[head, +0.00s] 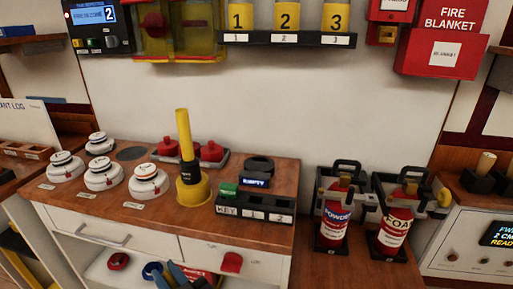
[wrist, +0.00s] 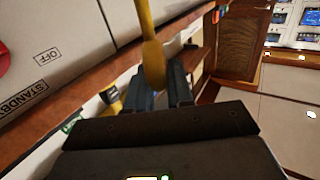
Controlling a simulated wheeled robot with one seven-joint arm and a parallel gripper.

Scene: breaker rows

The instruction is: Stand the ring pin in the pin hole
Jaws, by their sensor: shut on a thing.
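My gripper (wrist: 163,88) shows in the wrist view with its dark blue fingers shut on a slim yellow piece, which I take for the ring pin (wrist: 152,62). Its shaft runs up out of the picture and widens near the fingers. No ring shows on it. I cannot pick out the pin hole in either view. A black holder marked KEY, 1 and 2 (head: 254,209) stands at the counter's front right, with a green block at its left end.
A yellow rod on a yellow base (head: 193,190) stands upright on the wooden counter (head: 150,222). White round detectors (head: 103,174) stand left of it. Red-capped pieces (head: 211,152) are behind. Two red extinguishers (head: 335,215) stand at right. A labelled white panel (wrist: 45,45) is close in the wrist view.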

